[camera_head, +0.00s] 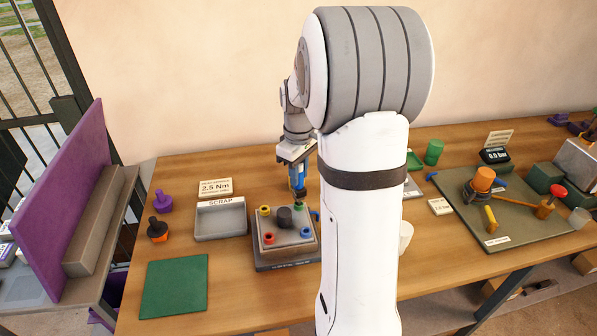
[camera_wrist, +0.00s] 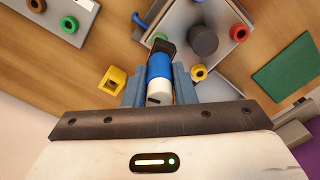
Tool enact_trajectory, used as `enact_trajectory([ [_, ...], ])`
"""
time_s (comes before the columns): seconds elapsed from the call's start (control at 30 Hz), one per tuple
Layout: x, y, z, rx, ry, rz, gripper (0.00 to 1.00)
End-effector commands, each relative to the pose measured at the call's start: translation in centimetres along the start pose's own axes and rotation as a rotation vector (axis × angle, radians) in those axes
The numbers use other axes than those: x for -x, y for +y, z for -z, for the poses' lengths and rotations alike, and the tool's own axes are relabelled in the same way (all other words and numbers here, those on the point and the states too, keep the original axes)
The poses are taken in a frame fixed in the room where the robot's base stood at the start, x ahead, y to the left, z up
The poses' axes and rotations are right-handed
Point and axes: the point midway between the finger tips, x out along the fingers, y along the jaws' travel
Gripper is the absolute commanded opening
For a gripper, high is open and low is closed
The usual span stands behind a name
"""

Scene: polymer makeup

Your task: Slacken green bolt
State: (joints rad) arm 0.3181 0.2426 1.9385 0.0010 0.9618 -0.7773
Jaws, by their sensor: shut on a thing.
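The green bolt (camera_head: 299,207) stands at the back right corner of a grey fixture plate (camera_head: 287,248). My gripper (camera_head: 297,178) is above that corner, shut on a blue and white driver-like tool (camera_head: 298,190). The tool points down at the green bolt, and its lower end is at or just above it; contact cannot be told.
A yellow bolt (camera_head: 265,211), red bolt (camera_head: 269,238), blue bolt (camera_head: 305,232) and dark central post (camera_head: 285,217) crowd the plate. A scrap tray (camera_head: 220,220) stands left. A green mat (camera_head: 174,286) lies front left. My arm hides the table's middle.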

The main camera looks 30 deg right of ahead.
Motion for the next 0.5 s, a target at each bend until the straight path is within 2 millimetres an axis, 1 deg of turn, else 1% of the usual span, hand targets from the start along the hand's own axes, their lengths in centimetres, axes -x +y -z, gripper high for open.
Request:
enact_trajectory([
  [0.5,0.93,0.06,0.00,-0.001,0.001,-0.001,0.00],
])
